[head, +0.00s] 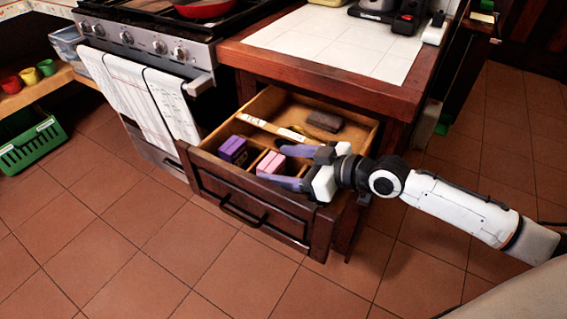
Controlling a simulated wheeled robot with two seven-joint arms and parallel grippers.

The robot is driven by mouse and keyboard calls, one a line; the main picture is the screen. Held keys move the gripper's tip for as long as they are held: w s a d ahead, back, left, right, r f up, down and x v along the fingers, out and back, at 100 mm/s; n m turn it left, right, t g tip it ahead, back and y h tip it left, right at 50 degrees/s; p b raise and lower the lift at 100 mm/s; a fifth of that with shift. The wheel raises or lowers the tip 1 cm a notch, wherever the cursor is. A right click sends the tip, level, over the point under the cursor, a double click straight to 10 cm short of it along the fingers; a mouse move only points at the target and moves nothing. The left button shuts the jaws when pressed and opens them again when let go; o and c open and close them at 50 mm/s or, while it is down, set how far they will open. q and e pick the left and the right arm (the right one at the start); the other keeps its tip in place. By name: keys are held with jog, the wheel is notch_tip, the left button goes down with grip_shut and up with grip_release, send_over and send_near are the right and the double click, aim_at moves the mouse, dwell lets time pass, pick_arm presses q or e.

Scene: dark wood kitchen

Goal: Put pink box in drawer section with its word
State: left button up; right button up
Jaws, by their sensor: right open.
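The pink box (270,163) sits in a small front section of the open wooden drawer (250,199). My right gripper (287,166) comes in from the right over the drawer's front right part. Its two purple fingers are spread, with the pink box just beyond their tips; I cannot tell whether they touch it. A purple box (233,150) sits in the front section to the left. A light divider strip (270,127) with small markings crosses the drawer; its words are too small to read. My left gripper is not in view.
A dark brown block (324,121) lies in the drawer's back section. The tiled counter (335,40) stands above the drawer. A stove (150,40) with hanging towels (128,92) is at left, near a green crate (34,143). The floor in front is clear.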

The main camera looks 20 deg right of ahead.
jog(key=shift+d+r, duration=0.1)
jog(key=p+v, duration=0.2)
jog(key=v, duration=1)
dwell(0.4)
jog(key=shift+c, duration=0.6)
